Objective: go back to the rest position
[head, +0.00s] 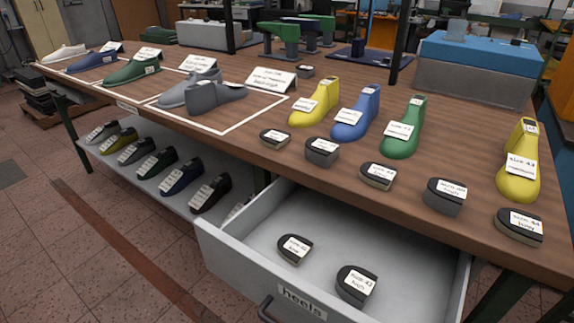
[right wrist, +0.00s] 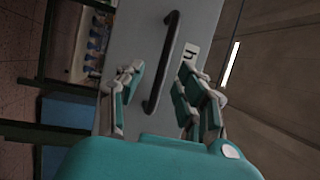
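My right gripper (right wrist: 163,88) shows only in the right wrist view, with its teal-padded fingers spread apart. The black drawer handle (right wrist: 162,62) appears in the gap between the fingers, and I see no contact. In the head view the grey drawer (head: 240,254) labelled "heels" is pulled open, and two dark heel pieces (head: 294,249) (head: 357,285) lie in it. The handle (head: 266,310) shows at the lower edge of the head view. Neither gripper is in the head view, and my left gripper is in no view.
The wooden table (head: 255,170) holds yellow, blue and green shoe lasts (head: 404,130), several heels along its front edge and a blue-topped box (head: 478,65). A lower shelf (head: 150,178) carries several dark lasts.

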